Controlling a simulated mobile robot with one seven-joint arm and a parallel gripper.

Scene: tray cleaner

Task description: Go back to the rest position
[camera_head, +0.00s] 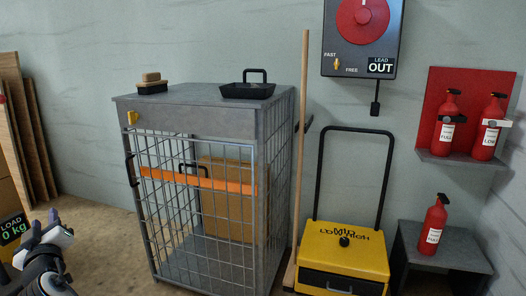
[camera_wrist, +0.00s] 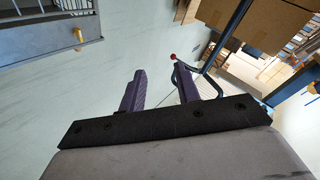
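My gripper (camera_wrist: 160,88) is open in the wrist view, with its two dark purple fingers apart and nothing between them. Part of my arm and gripper (camera_head: 52,236) shows at the lower left of the head view, in front of and left of the wire cage cabinet (camera_head: 180,118). It is apart from the cabinet. A brush (camera_head: 151,84) with a wooden back and a black dustpan-like tray (camera_head: 247,90) with a handle rest on the cabinet top.
A cardboard box (camera_head: 222,225) is inside the cage. A broom handle (camera_head: 302,140), a yellow cart (camera_head: 342,262), red extinguishers (camera_head: 449,120) on a shelf and a red dial panel (camera_head: 363,50) stand to the right. Boards (camera_head: 22,120) lean at left. Cardboard boxes (camera_wrist: 265,25) show in the wrist view.

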